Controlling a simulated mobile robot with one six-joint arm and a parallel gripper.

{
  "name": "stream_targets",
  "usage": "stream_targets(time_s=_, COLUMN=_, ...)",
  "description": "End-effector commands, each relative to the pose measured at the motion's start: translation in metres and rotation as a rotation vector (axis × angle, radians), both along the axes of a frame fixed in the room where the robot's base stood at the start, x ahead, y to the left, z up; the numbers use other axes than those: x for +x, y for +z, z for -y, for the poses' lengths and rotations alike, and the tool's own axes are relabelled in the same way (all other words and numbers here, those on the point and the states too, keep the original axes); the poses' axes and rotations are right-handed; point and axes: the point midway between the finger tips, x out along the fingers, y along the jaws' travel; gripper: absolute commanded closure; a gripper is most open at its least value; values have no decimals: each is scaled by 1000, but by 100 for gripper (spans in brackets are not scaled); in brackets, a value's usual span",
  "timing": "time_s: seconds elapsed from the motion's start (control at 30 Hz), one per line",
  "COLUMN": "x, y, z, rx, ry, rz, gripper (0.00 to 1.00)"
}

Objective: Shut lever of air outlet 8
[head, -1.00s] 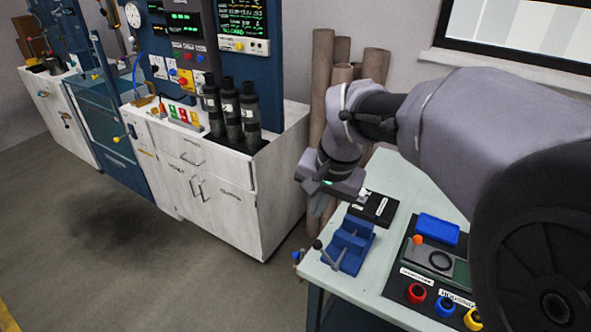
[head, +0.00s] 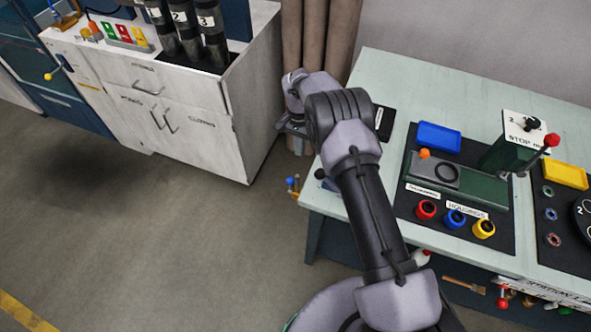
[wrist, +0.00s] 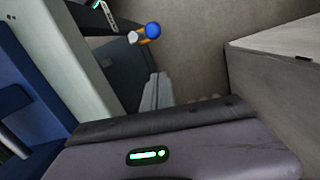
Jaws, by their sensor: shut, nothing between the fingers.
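Small coloured knobs and fittings, one blue and one orange (head: 292,185), stick out at the left end of the pale green workbench. A blue ball knob (wrist: 153,30) with an orange part beside it shows near the top of the wrist view. No outlet number is readable on them, so I cannot tell whether this is air outlet 8. My gripper (head: 288,130) is above and beyond the bench's left end, apart from the knobs. It is shut and empty; its fingertips are small and partly hidden by my wrist.
The workbench (head: 395,85) carries a blue tray (head: 439,137), a green fixture and coloured cups. Red-handled valves (head: 502,303) hang under its front edge at right. A white cabinet (head: 210,130) stands at left. Open floor lies between cabinet and bench.

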Motion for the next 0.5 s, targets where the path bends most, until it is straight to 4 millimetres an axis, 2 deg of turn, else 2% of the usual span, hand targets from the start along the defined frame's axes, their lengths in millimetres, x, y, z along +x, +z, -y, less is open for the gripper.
stream_targets(time_s=0.17, x=-1, y=-12, z=0, rx=0, ry=1, rz=-1, gripper=100)
stream_targets(time_s=0.5, x=-7, y=-85, z=2, rx=0, ry=0, rz=-1, gripper=100)
